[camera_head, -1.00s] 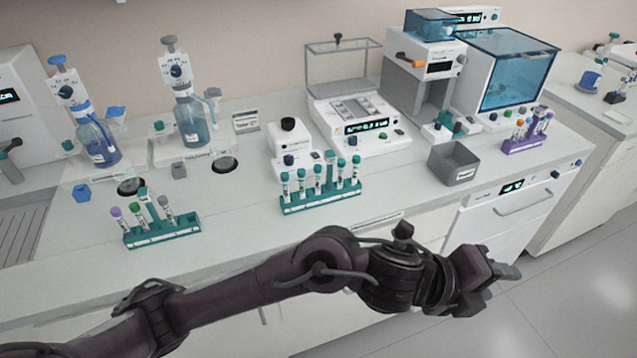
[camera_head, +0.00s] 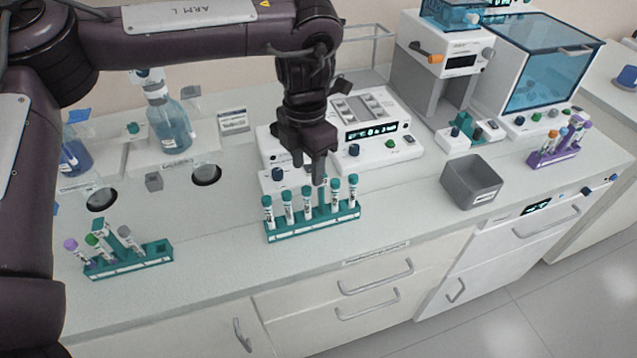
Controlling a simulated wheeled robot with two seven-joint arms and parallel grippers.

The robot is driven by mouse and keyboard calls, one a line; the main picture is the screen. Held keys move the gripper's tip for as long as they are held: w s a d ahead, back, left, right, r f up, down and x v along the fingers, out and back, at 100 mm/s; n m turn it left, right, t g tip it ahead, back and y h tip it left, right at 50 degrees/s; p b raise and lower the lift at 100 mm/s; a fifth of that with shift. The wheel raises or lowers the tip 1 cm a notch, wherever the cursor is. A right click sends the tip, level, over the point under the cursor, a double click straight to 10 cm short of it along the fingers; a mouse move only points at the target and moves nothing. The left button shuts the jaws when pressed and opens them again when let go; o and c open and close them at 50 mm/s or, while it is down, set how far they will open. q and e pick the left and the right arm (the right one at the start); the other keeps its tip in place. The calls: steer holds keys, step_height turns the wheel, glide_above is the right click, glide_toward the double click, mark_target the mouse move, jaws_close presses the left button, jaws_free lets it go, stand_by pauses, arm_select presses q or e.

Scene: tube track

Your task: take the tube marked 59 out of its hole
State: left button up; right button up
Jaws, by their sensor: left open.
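A teal rack (camera_head: 315,226) stands on the counter in the middle of the view and holds several upright teal-capped tubes. The tube labels are too small to read, so I cannot tell which is marked 59. My left gripper (camera_head: 309,172) hangs from above with its fingers pointing down. Its tips are over the rear of this rack, close to the caps of the middle tubes, and nothing shows between them. A second teal rack (camera_head: 130,262) at the left holds tubes with purple, green and grey caps. My right gripper is not in view.
A grey bin (camera_head: 471,181) and a purple rack (camera_head: 553,156) with tubes stand to the right. A bottle (camera_head: 170,125) stands at the back left. The counter between the two teal racks is clear.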

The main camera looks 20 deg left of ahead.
mark_target(307, 192)
arm_select(q)
steer(key=shift+a, duration=0.15)
steer(key=f+p, duration=0.1)
steer(key=f, duration=0.1)
steer(key=s+f+p, duration=0.1)
steer(key=f, duration=0.3)
steer(key=shift+s+d+p, duration=0.25)
steer(key=shift+d+p, duration=0.05)
steer(key=shift+p, duration=0.1)
steer(key=shift+f, duration=0.35)
steer(key=c, duration=0.7)
steer(key=shift+c, duration=0.7)
steer(key=shift+s, duration=0.1)
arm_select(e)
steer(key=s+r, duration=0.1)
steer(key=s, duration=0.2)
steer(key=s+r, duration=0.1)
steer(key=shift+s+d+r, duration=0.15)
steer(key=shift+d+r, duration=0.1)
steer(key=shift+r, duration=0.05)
